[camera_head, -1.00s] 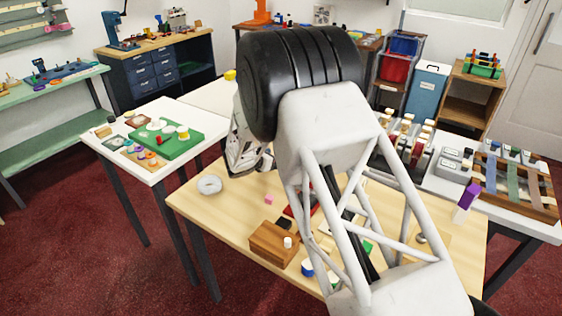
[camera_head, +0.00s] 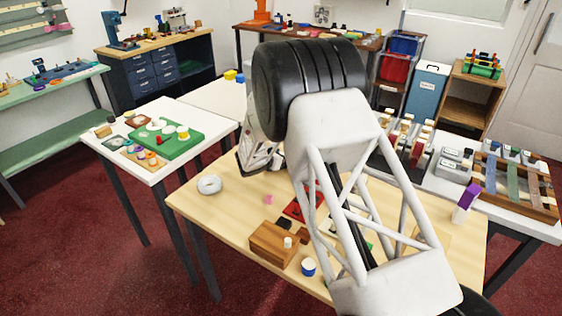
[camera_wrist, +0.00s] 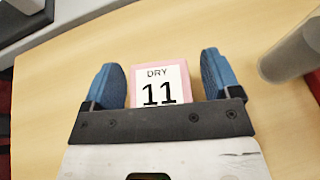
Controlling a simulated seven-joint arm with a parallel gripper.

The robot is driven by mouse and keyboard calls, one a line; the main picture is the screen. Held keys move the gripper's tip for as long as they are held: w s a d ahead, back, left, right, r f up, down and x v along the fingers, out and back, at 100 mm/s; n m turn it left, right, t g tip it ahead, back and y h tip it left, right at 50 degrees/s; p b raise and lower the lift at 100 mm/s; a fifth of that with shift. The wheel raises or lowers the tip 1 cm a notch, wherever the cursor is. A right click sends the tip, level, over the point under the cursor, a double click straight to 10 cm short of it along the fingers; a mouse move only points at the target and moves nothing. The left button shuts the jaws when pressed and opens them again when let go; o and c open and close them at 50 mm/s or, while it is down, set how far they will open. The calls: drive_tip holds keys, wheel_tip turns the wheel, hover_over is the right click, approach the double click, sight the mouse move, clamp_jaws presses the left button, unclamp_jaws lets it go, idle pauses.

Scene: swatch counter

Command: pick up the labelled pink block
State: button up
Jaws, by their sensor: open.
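A pink block (camera_wrist: 158,82) with a white label reading "DRY 11" stands between my fingers in the wrist view. My gripper (camera_wrist: 159,66) is open, one blue fingertip on each side, with a visible gap on both sides of the block. The block's lower part is hidden behind the gripper's dark palm edge. In the head view my arm hides the fingertips. A small pink thing (camera_head: 268,199) shows on the wooden table there; I cannot tell whether it is the same block.
A grey cylinder (camera_wrist: 290,52) stands right of my gripper. The wooden table (camera_head: 215,212) also bears a pale ring (camera_head: 209,185), a brown wooden box (camera_head: 272,244), a blue and white cup (camera_head: 308,267) and a red piece (camera_head: 303,206). Bare wood lies around the ring.

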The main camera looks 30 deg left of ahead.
idle(0.3)
drive_tip(key=c, duration=1)
drive_tip(key=shift+r, duration=0.15)
drive_tip(key=shift+r, duration=0.9)
drive_tip(key=shift+s+d+r, duration=0.2)
drive_tip(key=shift+s+r, duration=0.05)
drive_tip(key=shift+r, duration=0.5)
drive_tip(key=s+d, duration=0.3)
drive_tip(key=s+d+r, duration=0.1)
drive_tip(key=s+d, duration=0.6)
drive_tip(key=s, duration=0.1)
drive_tip(key=shift+s+d+r, duration=0.1)
drive_tip(key=shift+d+r, duration=0.1)
drive_tip(key=shift+d, duration=0.1)
